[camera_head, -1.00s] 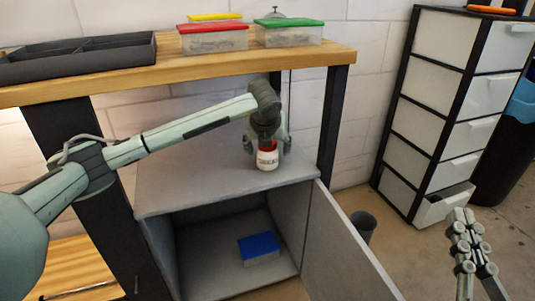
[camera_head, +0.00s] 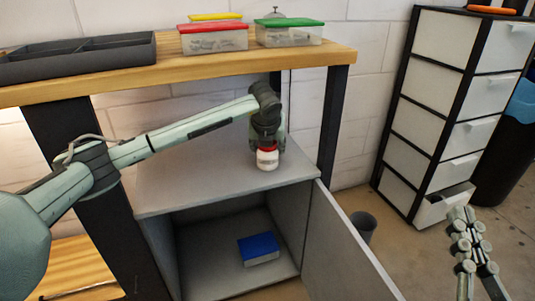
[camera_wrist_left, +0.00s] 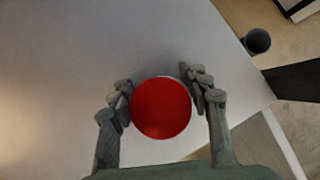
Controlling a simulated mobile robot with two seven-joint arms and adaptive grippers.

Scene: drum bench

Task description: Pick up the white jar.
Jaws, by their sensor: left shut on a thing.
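The white jar (camera_head: 267,160) with a red lid stands upright on the grey cabinet top (camera_head: 190,177), near its front right part. In the left wrist view its red lid (camera_wrist_left: 161,108) fills the space between my fingers. My left gripper (camera_head: 267,146) reaches down over the jar from above and is shut on it, one finger on each side. The left gripper also shows in the left wrist view (camera_wrist_left: 163,103). I cannot tell any gap between jar and cabinet top. My right gripper (camera_head: 464,217) is at the lower right, far from the jar; its fingertips look close together.
The wooden bench top (camera_head: 120,83) lies above and behind, with a dark tray (camera_head: 75,60) and lidded boxes (camera_head: 213,40). The cabinet door (camera_head: 345,255) stands open; a blue-topped box (camera_head: 259,248) lies inside. A drawer tower (camera_head: 425,90) stands right.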

